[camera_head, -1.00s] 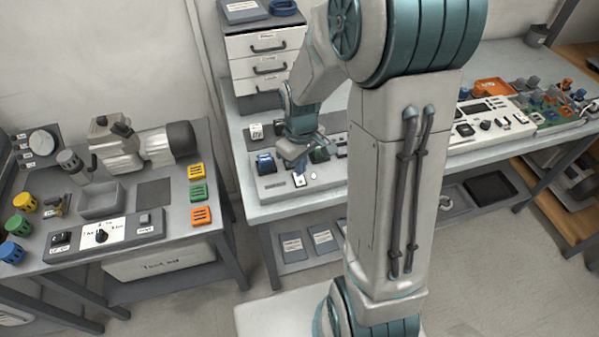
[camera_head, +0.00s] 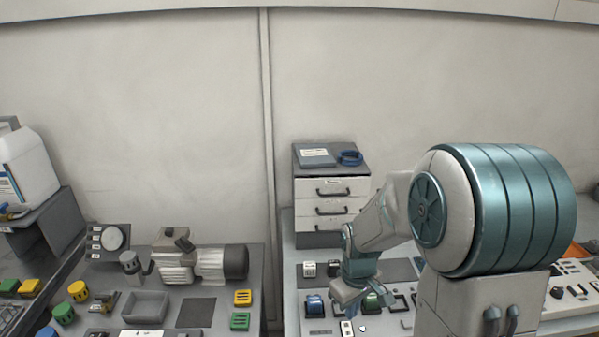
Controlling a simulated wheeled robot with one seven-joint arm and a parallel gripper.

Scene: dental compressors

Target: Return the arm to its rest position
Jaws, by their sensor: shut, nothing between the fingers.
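My arm rises at the right of the head view, bent at a large teal-banded joint. From there it reaches left and down over the right-hand table. My gripper (camera_head: 348,297) points down at the arm's end, above a grey panel with small blue and green parts. The fingers are small and partly dark; they look closed, and I see nothing held between them. I cannot tell the exact gap between the fingertips and the panel.
A drawer cabinet (camera_head: 332,192) stands behind the gripper. The left table holds a motor pump (camera_head: 200,262), a grey tray (camera_head: 146,307) and yellow and green blocks (camera_head: 241,310). A white canister (camera_head: 27,168) is at far left. The wall above is bare.

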